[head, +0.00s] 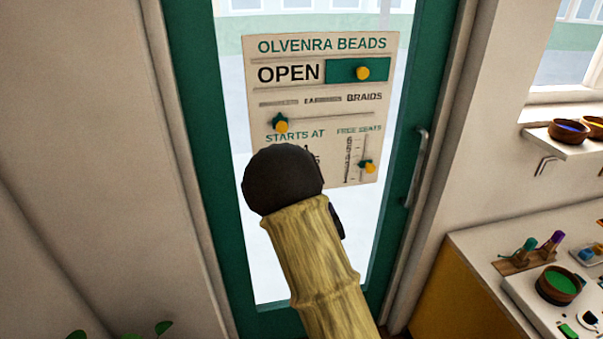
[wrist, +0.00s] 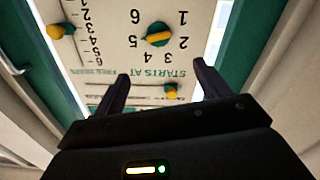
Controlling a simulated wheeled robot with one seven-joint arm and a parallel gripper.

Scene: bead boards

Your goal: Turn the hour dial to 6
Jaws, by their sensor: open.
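The hour dial is a yellow knob on a green base (wrist: 158,34) with printed numbers around it. It shows in the wrist view under "STARTS AT", which appears upside down there. I cannot clearly tell which number it points to. My gripper (wrist: 160,74) is open and empty; its two dark fingers point toward the board, with the dial beyond the gap between them.
The board also carries an OPEN slider with a yellow knob (head: 362,73), a braids slider knob (head: 281,125) and a free-seats slider knob (head: 368,167). A door handle (head: 417,168) is to the right. A bench (head: 470,245) with bowls and tools stands at lower right.

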